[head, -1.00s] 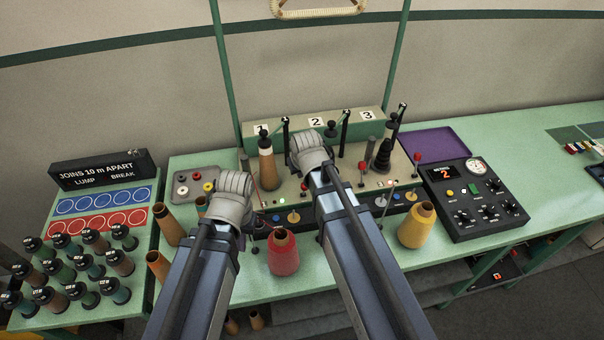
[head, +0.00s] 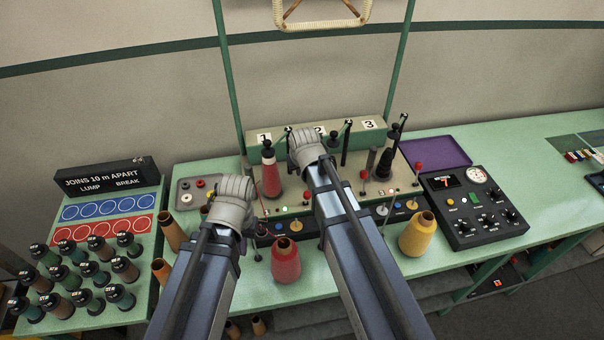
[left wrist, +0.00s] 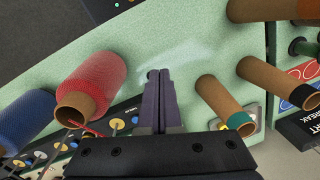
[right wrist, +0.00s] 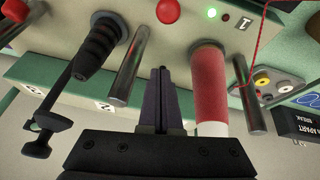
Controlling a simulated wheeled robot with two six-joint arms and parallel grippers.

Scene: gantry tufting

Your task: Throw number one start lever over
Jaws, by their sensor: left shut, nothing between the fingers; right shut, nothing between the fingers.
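The number one start lever shows as a small red knob (head: 307,195) on the cream machine panel, right of a lit green lamp (head: 285,209). The knob also shows at the top of the right wrist view (right wrist: 168,11); its shaft and tilt are not clear. My right gripper (right wrist: 160,72) is shut and empty, behind the panel's front row, between a steel post and the red-and-white yarn cone (head: 270,175) at number one (head: 264,137). My left gripper (left wrist: 158,75) is shut and empty over the bench, left of the red cone (head: 285,262). The arms hide part of the panel.
Other red-knobbed levers (head: 363,174) stand further right. A black cone (head: 386,160) stands at number three (head: 369,125). A yellow cone (head: 418,235) and tan cones stand near the bench front. A black control box (head: 472,208) and purple tray (head: 436,153) are at the right.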

